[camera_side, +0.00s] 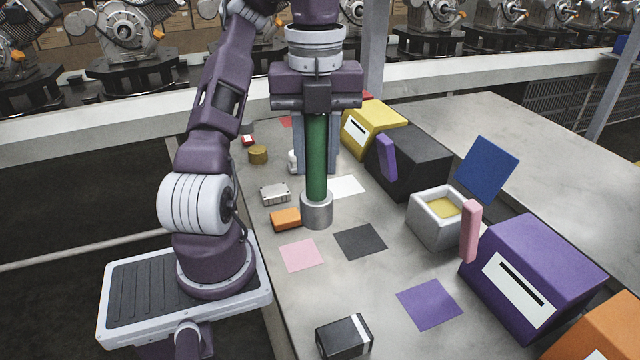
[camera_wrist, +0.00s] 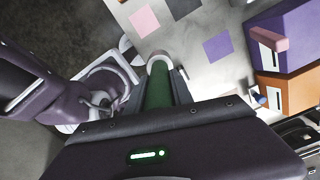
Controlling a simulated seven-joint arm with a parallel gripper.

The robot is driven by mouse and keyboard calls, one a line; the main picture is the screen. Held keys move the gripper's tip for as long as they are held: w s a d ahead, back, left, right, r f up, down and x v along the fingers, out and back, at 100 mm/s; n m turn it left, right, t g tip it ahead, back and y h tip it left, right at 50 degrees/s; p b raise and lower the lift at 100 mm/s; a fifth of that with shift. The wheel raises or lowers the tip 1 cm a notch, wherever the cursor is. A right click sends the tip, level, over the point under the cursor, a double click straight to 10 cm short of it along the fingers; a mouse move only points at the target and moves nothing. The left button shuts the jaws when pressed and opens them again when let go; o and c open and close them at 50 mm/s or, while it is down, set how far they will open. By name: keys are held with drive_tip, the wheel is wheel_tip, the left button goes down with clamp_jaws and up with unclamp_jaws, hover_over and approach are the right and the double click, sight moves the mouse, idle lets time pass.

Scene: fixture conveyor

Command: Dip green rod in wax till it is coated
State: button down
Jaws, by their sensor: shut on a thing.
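The green rod (camera_side: 316,150) stands upright in the side view, and my gripper (camera_side: 317,168) is shut on it, with a finger on either side. The rod's lower end meets a grey cylindrical holder (camera_side: 317,212) on the table; I cannot tell how deep it sits inside. In the wrist view the rod (camera_wrist: 158,88) runs away from my gripper toward the holder's grey rim (camera_wrist: 157,55).
Black (camera_side: 415,160), yellow (camera_side: 377,125) and purple (camera_side: 545,265) boxes line the right side. An orange block (camera_side: 286,218) lies near the holder. Flat coloured squares mark the clear table middle.

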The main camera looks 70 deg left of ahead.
drive_tip(key=w+d+f+n, duration=0.1)
drive_tip(key=w+f+n, duration=0.1)
drive_tip(key=w+n, duration=0.6)
drive_tip(key=w+d+f+n, duration=0.2)
drive_tip(key=w+n, duration=0.3)
drive_tip(key=w, duration=0.7)
drive_tip(key=w+a+r+n, duration=0.2)
drive_tip(key=w+a+n, duration=0.15)
drive_tip(key=w, duration=0.35)
drive_tip(key=w+a+r+n, duration=0.2)
drive_tip(key=w+a+r, duration=0.1)
drive_tip(key=w+a, duration=0.25)
drive_tip(key=shift+m, duration=0.25)
drive_tip(key=shift+w+d+f, duration=0.1)
drive_tip(key=shift+d+f, duration=0.05)
drive_tip(key=shift+f, duration=0.7)
drive_tip(key=shift+w+d+f, duration=0.1)
drive_tip(key=shift+d+f, duration=0.1)
drive_tip(key=shift+f, duration=0.6)
drive_tip(key=shift+w+d+f, duration=0.1)
drive_tip(key=shift+d+f, duration=0.05)
drive_tip(key=shift+f, duration=0.8)
wheel_tip(320, 180, down, 12)
drive_tip(key=shift+f, duration=0.2)
